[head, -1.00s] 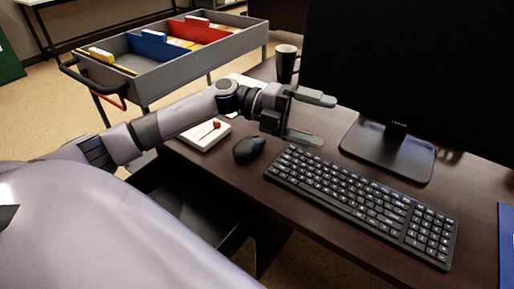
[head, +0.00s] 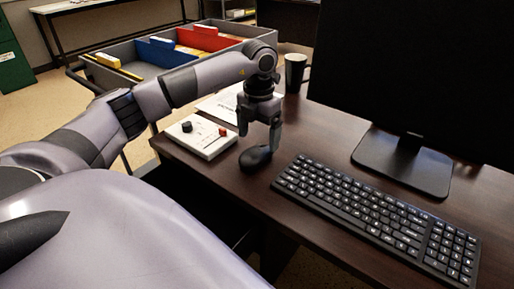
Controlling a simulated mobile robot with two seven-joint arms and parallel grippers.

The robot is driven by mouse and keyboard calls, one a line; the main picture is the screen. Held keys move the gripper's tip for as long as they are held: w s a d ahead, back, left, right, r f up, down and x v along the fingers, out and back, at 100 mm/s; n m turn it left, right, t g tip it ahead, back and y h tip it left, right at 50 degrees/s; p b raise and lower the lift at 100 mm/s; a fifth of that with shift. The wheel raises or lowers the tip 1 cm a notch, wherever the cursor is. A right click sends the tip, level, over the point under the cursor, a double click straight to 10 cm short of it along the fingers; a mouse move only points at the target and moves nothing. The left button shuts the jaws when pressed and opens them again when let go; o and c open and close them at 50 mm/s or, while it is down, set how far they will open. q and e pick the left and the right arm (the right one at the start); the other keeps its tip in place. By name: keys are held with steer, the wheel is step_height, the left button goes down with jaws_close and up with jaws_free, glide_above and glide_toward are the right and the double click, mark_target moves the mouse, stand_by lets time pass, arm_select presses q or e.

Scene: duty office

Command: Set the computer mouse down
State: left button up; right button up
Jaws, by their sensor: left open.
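One finger is on the left and one on the right, close to the mouse. Whether a finger touches the mouse I cannot tell. My right gripper is not in view.
A black keyboard (head: 378,214) lies right of the mouse. A grey file trolley (head: 128,50) is behind the desk's left edge.

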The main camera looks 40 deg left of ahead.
mark_target(260, 148)
arm_select(q)
steer(key=f, duration=0.5)
steer(key=shift+w, duration=0.35)
steer(key=c, duration=1.2)
steer(key=shift+c, duration=0.2)
steer(key=shift+r, duration=0.1)
